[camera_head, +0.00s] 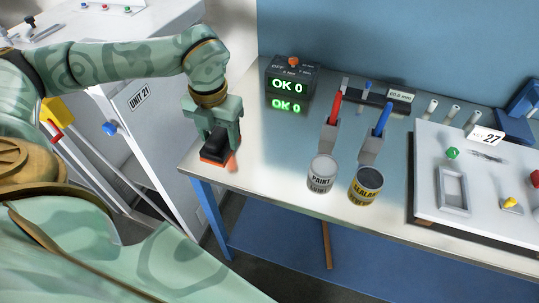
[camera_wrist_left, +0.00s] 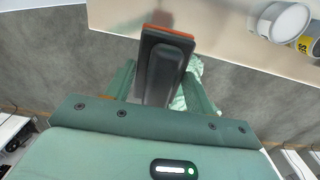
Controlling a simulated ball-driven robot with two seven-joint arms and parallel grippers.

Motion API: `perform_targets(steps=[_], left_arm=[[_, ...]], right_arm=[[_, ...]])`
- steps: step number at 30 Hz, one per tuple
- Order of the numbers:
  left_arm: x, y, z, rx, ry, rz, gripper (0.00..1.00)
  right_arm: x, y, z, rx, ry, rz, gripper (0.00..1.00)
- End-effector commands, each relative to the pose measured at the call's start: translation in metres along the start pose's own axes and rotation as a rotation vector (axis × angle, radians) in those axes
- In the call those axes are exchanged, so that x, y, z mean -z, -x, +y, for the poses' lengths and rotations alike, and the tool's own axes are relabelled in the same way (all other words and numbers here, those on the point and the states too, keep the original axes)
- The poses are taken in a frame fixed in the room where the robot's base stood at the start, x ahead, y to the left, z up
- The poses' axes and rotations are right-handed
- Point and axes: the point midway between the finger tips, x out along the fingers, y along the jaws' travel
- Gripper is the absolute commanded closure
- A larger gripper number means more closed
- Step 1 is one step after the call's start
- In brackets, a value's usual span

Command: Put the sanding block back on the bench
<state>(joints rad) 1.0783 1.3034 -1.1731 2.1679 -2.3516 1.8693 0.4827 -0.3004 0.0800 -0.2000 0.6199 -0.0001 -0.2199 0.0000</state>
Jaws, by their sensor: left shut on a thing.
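The sanding block (camera_head: 213,151) has a black grip on an orange-red base. My left gripper (camera_head: 219,136) points down over the bench's left end and is shut on the block's black grip. In the left wrist view the sanding block (camera_wrist_left: 164,65) sits between the fingers, its far end over the bench top (camera_wrist_left: 215,30) and its near end past the bench edge. A reddish reflection shows on the metal top (camera_head: 285,165) beside it. I cannot tell whether the base touches the bench. My right gripper is not in view.
Right of the block stand a display box (camera_head: 290,80) reading OK 0, a paint can (camera_head: 321,174), a sealant can (camera_head: 366,186) and brushes in holders. A white tray board (camera_head: 430,165) lies farther right. Bench space between block and paint can is clear. A grey cabinet (camera_head: 150,110) stands left.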

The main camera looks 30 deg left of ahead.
Motion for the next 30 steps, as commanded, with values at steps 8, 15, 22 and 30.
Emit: perform_targets(steps=[8,15,22,30], left_arm=[[-0.061,-0.036,-0.051,0.003,-0.003,0.000,0.67],[-0.090,-0.082,-0.073,0.001,-0.002,0.003,0.67],[-0.101,-0.096,-0.081,0.000,-0.002,0.001,0.67],[-0.100,-0.126,-0.080,0.000,-0.003,0.001,0.67]], right_arm=[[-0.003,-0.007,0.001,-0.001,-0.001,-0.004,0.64],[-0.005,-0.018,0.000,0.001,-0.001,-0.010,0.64],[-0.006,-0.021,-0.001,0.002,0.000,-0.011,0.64],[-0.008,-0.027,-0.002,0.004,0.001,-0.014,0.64]])
